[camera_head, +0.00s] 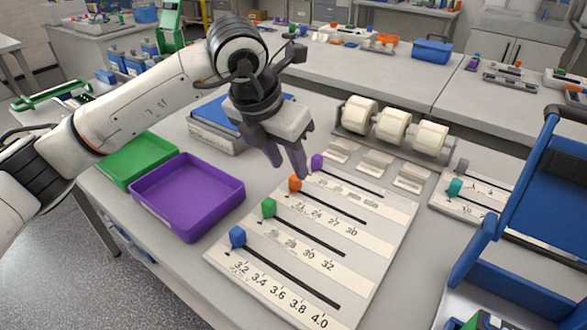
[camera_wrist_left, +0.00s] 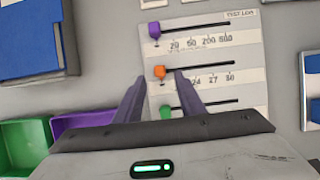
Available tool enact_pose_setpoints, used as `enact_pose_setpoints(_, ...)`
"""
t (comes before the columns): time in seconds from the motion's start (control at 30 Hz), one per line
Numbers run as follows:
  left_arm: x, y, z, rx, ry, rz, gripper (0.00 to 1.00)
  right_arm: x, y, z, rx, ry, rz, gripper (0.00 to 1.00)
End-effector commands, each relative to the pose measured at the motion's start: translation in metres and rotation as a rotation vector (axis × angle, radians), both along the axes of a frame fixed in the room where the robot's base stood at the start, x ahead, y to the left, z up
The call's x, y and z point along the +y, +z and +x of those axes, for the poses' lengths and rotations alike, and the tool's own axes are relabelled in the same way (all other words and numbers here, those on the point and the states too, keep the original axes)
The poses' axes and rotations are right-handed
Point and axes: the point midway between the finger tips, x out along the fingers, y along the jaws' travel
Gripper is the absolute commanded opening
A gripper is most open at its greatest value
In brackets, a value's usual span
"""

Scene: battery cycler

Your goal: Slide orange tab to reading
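The orange tab (camera_head: 295,183) sits at the left end of its slot on a pale slider board (camera_head: 395,240), beside a scale with 24, 27 and 30. In the left wrist view the orange tab (camera_wrist_left: 159,73) lies between and beyond the fingertips. My left gripper (camera_head: 290,170) is open, its fingers pointing down just above and beside the orange tab; contact cannot be told. It also shows in the left wrist view (camera_wrist_left: 158,80) with its fingers apart. A purple tab (camera_head: 317,162), green tab (camera_head: 268,208) and blue tab (camera_head: 237,237) also stand at their slots' left ends. My right gripper is not seen.
A purple tray (camera_head: 187,200) and a green tray (camera_head: 138,160) lie left of the board. A rack with white rolls (camera_head: 393,127) stands behind it. A second slider board with a teal tab (camera_head: 455,187) and a blue frame (camera_head: 520,210) are at right.

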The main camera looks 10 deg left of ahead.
Motion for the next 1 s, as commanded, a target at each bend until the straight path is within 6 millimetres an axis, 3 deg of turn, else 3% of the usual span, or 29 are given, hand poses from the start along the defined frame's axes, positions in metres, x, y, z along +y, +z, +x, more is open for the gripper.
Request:
enact_pose_setpoints(0.1, -0.004, -0.019, 0.007, 0.002, 0.000, 0.000, 0.36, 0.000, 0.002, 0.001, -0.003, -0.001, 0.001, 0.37)
enact_pose_setpoints(0.3, -0.006, -0.038, 0.015, 0.001, 0.000, 0.000, 0.36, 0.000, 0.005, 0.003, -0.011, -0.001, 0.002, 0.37)
enact_pose_setpoints(0.63, -0.007, -0.042, 0.016, -0.001, -0.001, -0.001, 0.36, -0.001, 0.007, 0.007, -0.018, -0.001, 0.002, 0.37)
enact_pose_setpoints(0.87, -0.007, -0.042, 0.016, -0.001, -0.001, -0.001, 0.00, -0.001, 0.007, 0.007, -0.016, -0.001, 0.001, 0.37)
enact_pose_setpoints(1.0, -0.007, -0.042, 0.016, -0.001, -0.001, -0.001, 0.00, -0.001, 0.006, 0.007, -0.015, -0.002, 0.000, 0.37)
